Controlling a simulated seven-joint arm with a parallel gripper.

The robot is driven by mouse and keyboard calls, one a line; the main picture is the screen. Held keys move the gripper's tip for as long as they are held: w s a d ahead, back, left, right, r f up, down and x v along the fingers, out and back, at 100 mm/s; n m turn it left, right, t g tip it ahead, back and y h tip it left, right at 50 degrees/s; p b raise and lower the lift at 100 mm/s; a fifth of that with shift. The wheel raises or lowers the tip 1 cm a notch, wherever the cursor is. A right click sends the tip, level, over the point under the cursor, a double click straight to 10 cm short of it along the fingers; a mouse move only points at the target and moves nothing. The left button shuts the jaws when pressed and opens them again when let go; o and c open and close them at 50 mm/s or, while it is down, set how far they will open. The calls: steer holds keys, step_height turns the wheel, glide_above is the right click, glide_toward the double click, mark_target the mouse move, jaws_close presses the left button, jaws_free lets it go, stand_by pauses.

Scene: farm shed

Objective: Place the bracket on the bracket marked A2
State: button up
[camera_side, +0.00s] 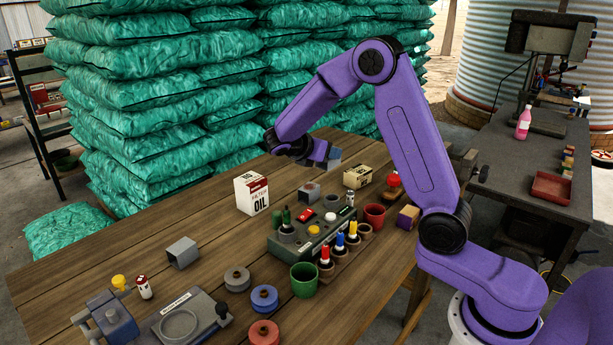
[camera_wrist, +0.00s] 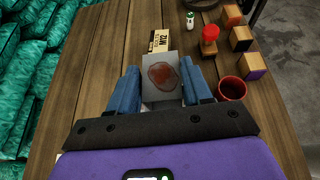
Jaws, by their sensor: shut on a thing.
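My gripper (camera_wrist: 162,90) is shut on a grey bracket (camera_wrist: 162,60), whose near face has a reddish-brown patch, with one blue finger on each side of it. In the side view my gripper (camera_side: 321,156) is raised above the far part of the table, and the held bracket (camera_side: 334,158) shows only in part at the fingers. A second grey bracket (camera_side: 309,193) stands on the table below my gripper. Another grey bracket (camera_side: 182,252) lies at the left of the table. I cannot read an A2 mark on any of them.
A white-and-red oil box (camera_side: 251,193) and a cream box (camera_side: 357,176) stand near the second bracket. A grey control box (camera_side: 312,232), a red cup (camera_side: 375,215) and a green cup (camera_side: 304,279) crowd the table's right part. Bare boards lie at left centre.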

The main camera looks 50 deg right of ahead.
steer(key=w+f, duration=0.2)
steer(key=w+d+f, duration=0.1)
steer(key=w+f, duration=0.1)
steer(key=w+d+f, duration=0.1)
steer(key=w+f, duration=0.1)
steer(key=w, duration=0.1)
steer(key=shift+w+f, duration=0.1)
steer(key=shift+w+d+f, duration=0.15)
steer(key=shift+w+f, duration=0.4)
steer(key=shift+f, duration=0.1)
steer(key=shift+w+f, duration=0.1)
steer(key=shift+f, duration=1.5)
steer(key=shift+f, duration=0.1)
steer(key=o, duration=1.1)
steer(key=v, duration=1.2)
